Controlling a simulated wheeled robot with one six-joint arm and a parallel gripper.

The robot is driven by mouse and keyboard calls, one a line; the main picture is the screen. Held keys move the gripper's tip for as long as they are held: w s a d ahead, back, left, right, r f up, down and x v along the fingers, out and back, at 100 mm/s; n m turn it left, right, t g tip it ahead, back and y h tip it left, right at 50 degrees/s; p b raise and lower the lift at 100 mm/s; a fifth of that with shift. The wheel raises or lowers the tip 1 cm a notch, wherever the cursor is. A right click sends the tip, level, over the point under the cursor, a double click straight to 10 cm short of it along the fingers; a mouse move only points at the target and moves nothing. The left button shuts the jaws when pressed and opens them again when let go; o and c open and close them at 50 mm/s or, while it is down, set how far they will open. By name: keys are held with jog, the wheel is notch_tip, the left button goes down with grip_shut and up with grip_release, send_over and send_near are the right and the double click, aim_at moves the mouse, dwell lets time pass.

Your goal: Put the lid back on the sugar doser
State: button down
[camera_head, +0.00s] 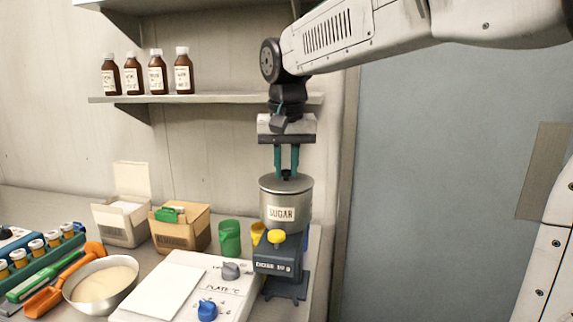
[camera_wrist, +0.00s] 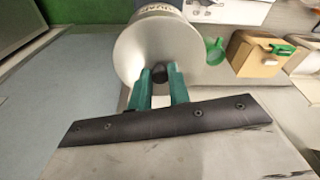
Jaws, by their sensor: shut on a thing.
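The sugar doser (camera_head: 283,212) stands at the right end of the counter, a grey metal drum labelled SUGAR on a dark base with a yellow knob. Its round grey lid (camera_head: 297,184) is at the top of the drum; it also shows in the wrist view (camera_wrist: 151,52). My gripper (camera_head: 286,174) points straight down above the doser, its teal fingers shut on the lid's small black knob. The fingers and knob also show in the wrist view (camera_wrist: 160,74). The lid looks level and at the rim; whether a thin gap remains under it I cannot tell.
A hot plate (camera_head: 235,285) with knobs stands in front, left of the doser. A green cup (camera_head: 229,238), a cardboard box (camera_head: 180,232) and a bowl (camera_head: 101,282) are further left. A shelf (camera_head: 205,97) with brown bottles hangs behind, near my wrist.

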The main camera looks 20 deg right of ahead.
jog(key=shift+f, duration=0.1)
jog(key=c, duration=0.7)
grip_release()
jog(key=shift+r, duration=3.55)
jog(key=s+d+f+n, duration=0.1)
jog(key=s+f, duration=0.5)
jog(key=s, duration=0.3)
jog(key=s+d+f+n, duration=0.1)
jog(key=s+f, duration=0.6)
jog(key=s, duration=0.2)
jog(key=s+d+f+n, duration=0.1)
jog(key=s+f, duration=0.5)
jog(key=s, duration=0.3)
jog(key=shift+s+d+f+n+y, duration=0.15)
jog(key=shift+s+f+n+y, duration=0.15)
jog(key=shift+s+f+n, duration=0.1)
